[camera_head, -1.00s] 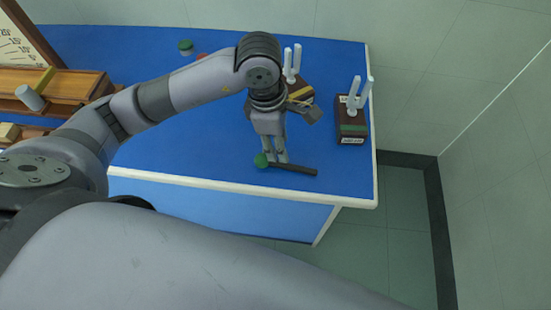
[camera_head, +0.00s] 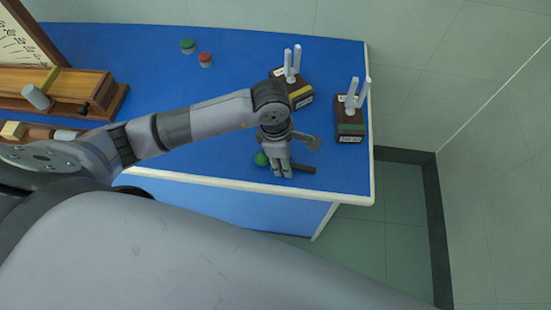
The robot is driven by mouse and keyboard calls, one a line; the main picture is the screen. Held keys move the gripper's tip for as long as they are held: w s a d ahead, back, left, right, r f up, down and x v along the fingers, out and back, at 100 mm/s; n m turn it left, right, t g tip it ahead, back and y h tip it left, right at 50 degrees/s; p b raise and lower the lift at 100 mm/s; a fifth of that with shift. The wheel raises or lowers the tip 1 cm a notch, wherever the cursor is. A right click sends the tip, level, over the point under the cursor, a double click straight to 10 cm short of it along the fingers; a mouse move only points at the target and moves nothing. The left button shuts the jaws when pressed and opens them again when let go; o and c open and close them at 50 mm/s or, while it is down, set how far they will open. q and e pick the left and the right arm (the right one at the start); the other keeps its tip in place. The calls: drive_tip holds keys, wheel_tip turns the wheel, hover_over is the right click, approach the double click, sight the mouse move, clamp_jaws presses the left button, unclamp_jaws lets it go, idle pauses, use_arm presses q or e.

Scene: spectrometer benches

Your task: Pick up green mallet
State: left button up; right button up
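The green mallet lies near the front edge of the blue bench. Its round green head (camera_head: 261,159) shows just left of my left gripper, and the end of its dark handle (camera_head: 305,169) sticks out to the right. My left gripper (camera_head: 282,174) points down over the handle, close behind the head, and hides the middle of the handle. I cannot tell whether its fingers are closed on the handle or only around it. My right gripper is not in view.
Two dark wooden blocks with white pegs, one with a yellow band (camera_head: 301,97) and one with a green band (camera_head: 351,128), stand right of my arm. Green (camera_head: 187,46) and red (camera_head: 205,59) capped pieces stand at the back. A wooden apparatus (camera_head: 60,92) is at left.

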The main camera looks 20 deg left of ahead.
use_arm(q)
clamp_jaws()
drive_tip(key=shift+r, duration=0.15)
idle(0.4)
